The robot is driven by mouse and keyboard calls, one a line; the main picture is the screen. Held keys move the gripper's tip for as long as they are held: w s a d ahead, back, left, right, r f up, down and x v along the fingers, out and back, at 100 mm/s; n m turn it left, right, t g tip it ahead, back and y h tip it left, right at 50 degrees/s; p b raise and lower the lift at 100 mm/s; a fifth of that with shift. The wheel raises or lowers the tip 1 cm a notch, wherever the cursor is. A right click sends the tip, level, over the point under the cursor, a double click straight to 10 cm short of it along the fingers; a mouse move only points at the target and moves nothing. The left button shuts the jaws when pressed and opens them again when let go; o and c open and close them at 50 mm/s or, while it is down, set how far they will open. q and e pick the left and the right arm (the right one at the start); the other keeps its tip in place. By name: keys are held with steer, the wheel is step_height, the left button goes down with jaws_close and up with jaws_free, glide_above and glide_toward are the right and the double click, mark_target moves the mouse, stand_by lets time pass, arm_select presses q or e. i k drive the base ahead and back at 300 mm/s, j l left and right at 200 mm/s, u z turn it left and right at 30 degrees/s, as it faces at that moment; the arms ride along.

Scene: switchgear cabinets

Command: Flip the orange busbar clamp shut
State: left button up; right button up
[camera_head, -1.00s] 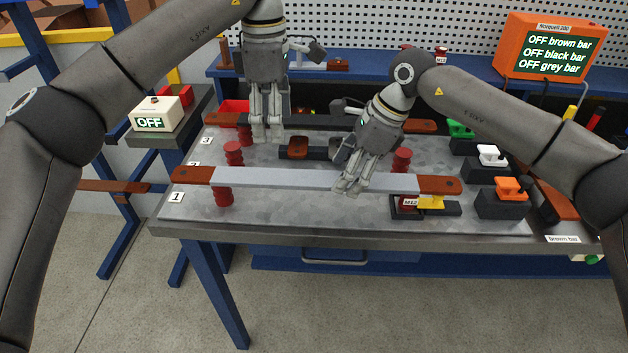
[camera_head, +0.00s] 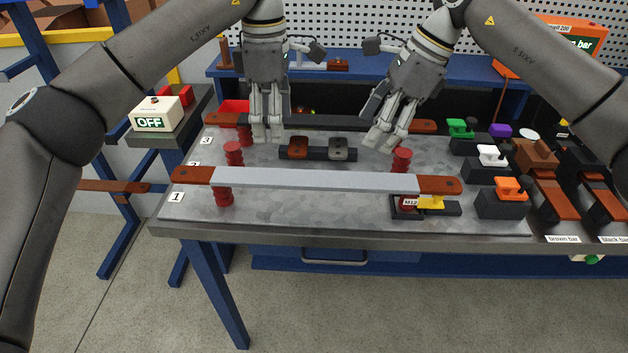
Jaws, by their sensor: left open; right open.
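The orange clamp (camera_head: 511,189) sits on a black block at the right front of the metal table. Its orange top stands up on the block; I cannot tell for certain whether it is open or shut. My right gripper (camera_head: 383,142) is open and empty above the table, behind the grey bar, well left of and behind the orange clamp. My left gripper (camera_head: 267,136) is open with fingers pointing down, near the back bar and far left of the clamp.
A grey bar (camera_head: 310,179) with brown ends lies across red insulators (camera_head: 235,153). White (camera_head: 492,155) and green (camera_head: 461,128) clamps stand behind the orange one. Brown bar ends (camera_head: 557,199) lie to its right. A yellow piece (camera_head: 431,202) on a black base is to its left.

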mark_target(508, 188)
steer(key=k, duration=1)
